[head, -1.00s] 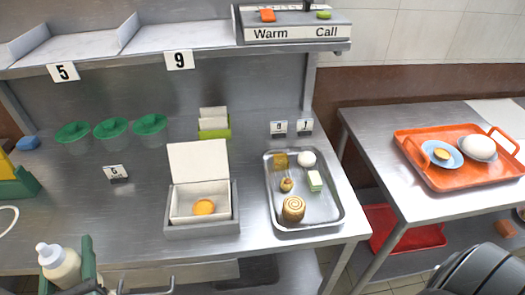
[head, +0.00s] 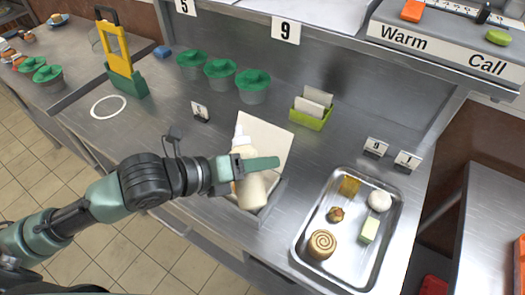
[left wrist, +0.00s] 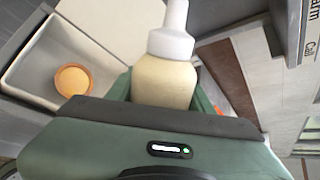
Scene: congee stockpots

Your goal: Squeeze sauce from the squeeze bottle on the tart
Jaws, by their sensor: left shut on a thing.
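My left gripper (head: 250,168) is shut on the squeeze bottle (head: 252,192), which has a cream-colored body and a white cap and nozzle. The bottle's nozzle points up in the head view, and the bottle covers most of the open box (head: 278,190). In the left wrist view the bottle (left wrist: 165,82) is between the fingers, its nozzle toward the top edge. The round orange-yellow tart (left wrist: 74,79) lies in the box (left wrist: 35,103), left of the bottle in that view. The tart is hidden in the head view. My right gripper is not in view.
A metal tray (head: 298,254) with several pastries lies right of the box. Green-lidded tubs (head: 253,86), a green card holder (head: 311,113) and number signs (head: 375,147) stand behind. A yellow-and-green stand (head: 121,62) is at the left. A shelf (head: 330,45) overhangs the back.

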